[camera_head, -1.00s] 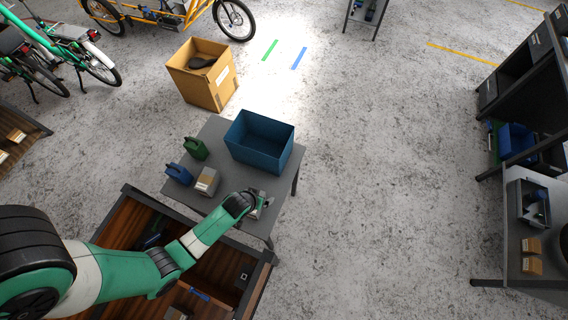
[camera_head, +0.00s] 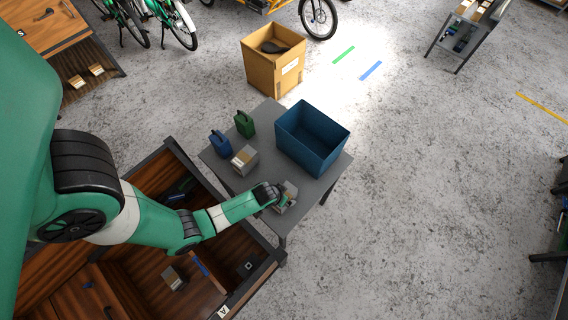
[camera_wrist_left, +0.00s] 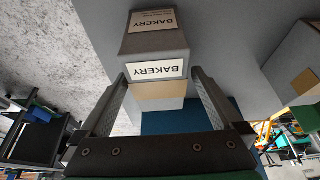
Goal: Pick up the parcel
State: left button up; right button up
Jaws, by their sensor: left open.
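A grey parcel (camera_wrist_left: 153,45) with white "BAKERY" labels and a tan band sits in front of my left gripper in the left wrist view. My left gripper (camera_wrist_left: 158,78) is open, with one fingertip on each side of the parcel's near end; contact is not clear. In the head view my left gripper (camera_head: 284,199) is low over the front of the grey table, at this parcel (camera_head: 291,190), which it partly hides. A second grey parcel (camera_head: 245,160) with a tan band stands on the table to the left; it also shows in the left wrist view (camera_wrist_left: 297,68).
A blue open bin (camera_head: 333,140) stands on the grey table (camera_head: 270,110). A cardboard box (camera_head: 262,72) is on the floor behind. Wooden cargo boxes lie under my arm.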

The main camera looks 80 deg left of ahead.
pick_arm(q)
jog(key=b+x, duration=0.1)
jog(key=x, duration=0.3)
jog(key=shift+d+f+b, duration=0.1)
jog(key=shift+f+b, duration=0.15)
jog(key=shift+b, duration=0.1)
jog(key=shift+f, duration=0.1)
pick_arm(e)
notch_tip(320, 180, down, 2)
jog(key=shift+f, duration=0.25)
pick_arm(q)
jog(key=shift+f, duration=0.2)
pick_arm(e)
jog(key=shift+f, duration=0.2)
pick_arm(q)
jog(key=shift+c, duration=0.2)
grip_shut()
